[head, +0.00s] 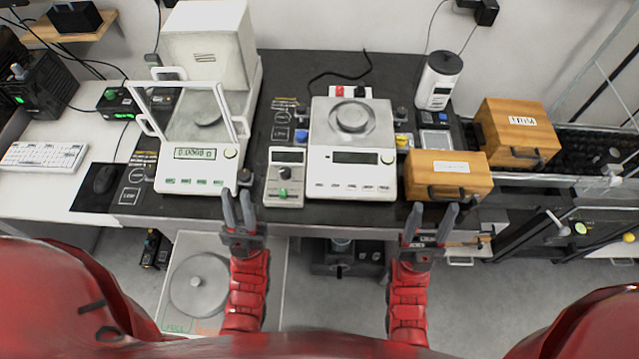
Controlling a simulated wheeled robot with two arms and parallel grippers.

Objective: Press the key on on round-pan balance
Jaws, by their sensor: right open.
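The round-pan balance (320,150) stands in the middle of the dark table, a white device with a round metal pan (352,117) on top. Its display (355,157) looks dark, with no readable digits. A row of small keys (350,186) runs along its front panel, with a round knob or button (387,158) beside the display. The key labels are too small to read. My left gripper (236,193) is open and empty at the table's front edge, left of the balance. My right gripper (434,207) is open and empty, in front of the wooden box.
A balance with a glass draft shield (197,180) stands left, its display lit. A small control box (284,190) sits between the balances. Wooden boxes (447,182) and a white cylinder device (438,80) stand right. A floor scale (200,285) lies below.

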